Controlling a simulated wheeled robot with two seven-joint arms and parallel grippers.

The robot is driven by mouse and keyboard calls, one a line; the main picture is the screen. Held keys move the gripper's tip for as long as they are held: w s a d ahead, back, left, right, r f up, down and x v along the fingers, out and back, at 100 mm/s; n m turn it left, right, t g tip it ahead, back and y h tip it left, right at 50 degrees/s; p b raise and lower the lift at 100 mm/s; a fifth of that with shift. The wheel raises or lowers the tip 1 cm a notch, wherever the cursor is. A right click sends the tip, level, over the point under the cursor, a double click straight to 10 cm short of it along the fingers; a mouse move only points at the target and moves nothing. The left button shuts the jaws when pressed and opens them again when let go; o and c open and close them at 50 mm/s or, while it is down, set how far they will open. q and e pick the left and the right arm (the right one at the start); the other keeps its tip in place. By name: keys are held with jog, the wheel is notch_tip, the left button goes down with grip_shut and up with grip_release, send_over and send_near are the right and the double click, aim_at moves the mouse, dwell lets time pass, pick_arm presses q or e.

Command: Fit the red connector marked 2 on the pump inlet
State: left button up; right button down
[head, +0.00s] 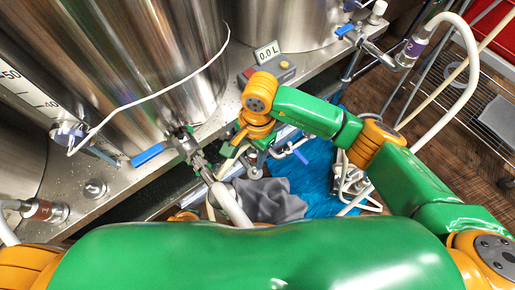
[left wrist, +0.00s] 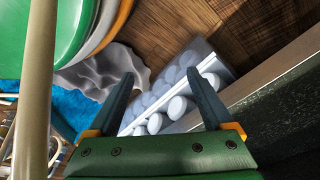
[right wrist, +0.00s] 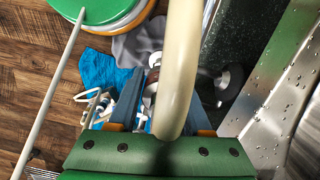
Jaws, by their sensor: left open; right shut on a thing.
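My right gripper (head: 243,150) is low in front of the steel bench; in the right wrist view its fingers (right wrist: 158,118) are largely behind a thick cream hose (right wrist: 178,65). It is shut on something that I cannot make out. In the head view, a connector with a purple-looking band and a 2 (head: 415,46) sits on a hose end at the upper right. A reddish-brown connector (head: 42,210) lies at the left edge, its mark unreadable. I cannot pick out the pump inlet for certain. My left gripper (left wrist: 165,105) is open and empty, above a clear box of white round pieces (left wrist: 185,95).
Big steel vessels (head: 130,60) stand on the bench (head: 125,185). A valve with a blue handle (head: 148,155) joins a white hose (head: 232,205). A display reading 0.0 L (head: 267,52) stands behind. Grey cloth (head: 268,200) and blue cloth (head: 310,180) lie below. A wire rack (head: 480,95) is at right.

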pick_arm(q)
jog(key=s+f, duration=0.3)
jog(key=f, duration=0.1)
pick_arm(e)
jog(key=shift+f, duration=0.1)
notch_tip(320, 180, down, 7)
jog(key=b, duration=0.5)
jog(key=shift+b, duration=0.35)
pick_arm(q)
jog(key=w+d+r, duration=0.1)
jog(key=w+r, duration=0.5)
jog(key=r, duration=0.1)
jog(key=shift+d, duration=0.3)
jog(key=shift+f, duration=0.25)
jog(key=shift+s+b+x, duration=0.25)
jog(key=shift+b+x, duration=1.05)
jog(key=shift+b, duration=0.25)
pick_arm(e)
jog(key=shift+f, duration=1.35)
jog(key=shift+c, duration=1.3)
grip_release()
